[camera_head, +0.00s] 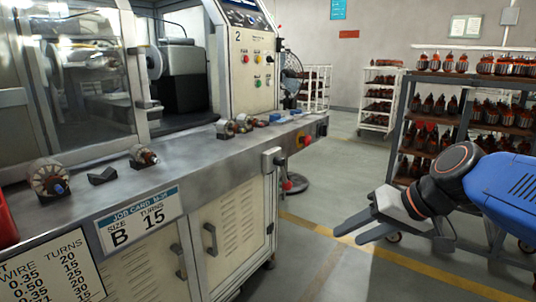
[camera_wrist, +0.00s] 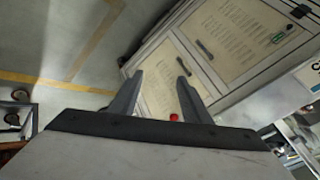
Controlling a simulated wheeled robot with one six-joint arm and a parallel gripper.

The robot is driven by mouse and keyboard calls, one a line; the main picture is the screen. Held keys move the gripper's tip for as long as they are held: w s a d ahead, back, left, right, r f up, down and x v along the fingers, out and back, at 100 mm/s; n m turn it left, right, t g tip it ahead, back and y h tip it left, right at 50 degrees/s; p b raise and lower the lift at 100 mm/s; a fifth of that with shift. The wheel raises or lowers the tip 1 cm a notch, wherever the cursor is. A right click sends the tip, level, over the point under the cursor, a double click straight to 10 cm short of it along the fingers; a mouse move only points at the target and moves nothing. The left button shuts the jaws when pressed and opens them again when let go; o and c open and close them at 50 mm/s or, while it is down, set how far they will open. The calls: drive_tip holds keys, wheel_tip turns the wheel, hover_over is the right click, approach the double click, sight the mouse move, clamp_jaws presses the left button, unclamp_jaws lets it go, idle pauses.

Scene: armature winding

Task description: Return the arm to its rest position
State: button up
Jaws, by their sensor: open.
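My gripper (camera_head: 352,234) is in the right part of the head view, to the right of the winding machine's bench and over the floor. Its two grey fingers point left and are apart, with nothing between them. My blue arm reaches in from the right edge. In the wrist view my gripper (camera_wrist: 160,77) is open and empty, with the floor and the bench's cabinet doors (camera_wrist: 232,38) beyond it. No touch with the bench shows.
A shelf rack (camera_head: 465,132) of armatures stands behind my arm. A white rack (camera_head: 380,100) is farther back. Open floor lies between.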

drive_tip(key=s+d+f+h, duration=0.6)
drive_tip(key=s+d+f, duration=0.3)
drive_tip(key=s+f, duration=0.2)
drive_tip(key=shift+s+d+g, duration=0.2)
drive_tip(key=shift+s+g, duration=0.1)
drive_tip(key=shift+s, duration=0.2)
